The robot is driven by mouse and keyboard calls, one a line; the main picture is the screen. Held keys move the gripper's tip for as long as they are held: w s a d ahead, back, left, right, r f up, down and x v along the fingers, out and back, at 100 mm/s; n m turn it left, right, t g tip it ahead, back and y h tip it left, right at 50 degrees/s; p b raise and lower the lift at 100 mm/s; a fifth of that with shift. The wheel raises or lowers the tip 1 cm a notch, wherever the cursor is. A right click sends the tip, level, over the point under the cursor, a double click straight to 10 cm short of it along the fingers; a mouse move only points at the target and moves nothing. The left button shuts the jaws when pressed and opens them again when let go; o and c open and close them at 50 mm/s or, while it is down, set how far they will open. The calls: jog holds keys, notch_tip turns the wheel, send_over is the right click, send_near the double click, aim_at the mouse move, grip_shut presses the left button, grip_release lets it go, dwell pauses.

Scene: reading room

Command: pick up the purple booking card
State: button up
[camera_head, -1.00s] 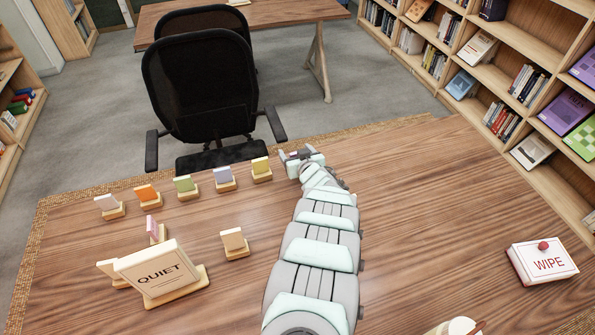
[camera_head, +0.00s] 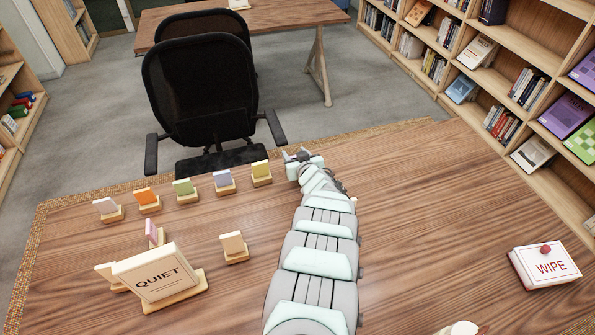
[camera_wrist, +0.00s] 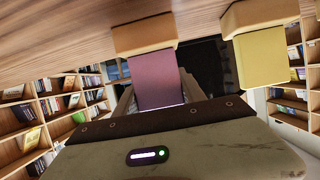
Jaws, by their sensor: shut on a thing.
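The purple booking card (camera_wrist: 156,80) shows in the wrist view, which is upside down, below its small wooden stand (camera_wrist: 145,33). My gripper (camera_wrist: 158,92) is shut on this card, one finger at each side. In the head view my gripper (camera_head: 299,157) is at the far edge of the desk, just right of the yellow card (camera_head: 261,169). The held card is mostly hidden there by my gripper. The yellow card also hangs close beside it in the wrist view (camera_wrist: 262,57). I cannot tell whether the held card's stand touches the desk.
A pink card (camera_head: 151,233), a tan card (camera_head: 232,242) and a QUIET sign (camera_head: 158,272) stand nearer. The desk's right middle is clear.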

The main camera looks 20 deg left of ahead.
grip_shut()
jog(key=shift+r, duration=0.1)
dwell(0.3)
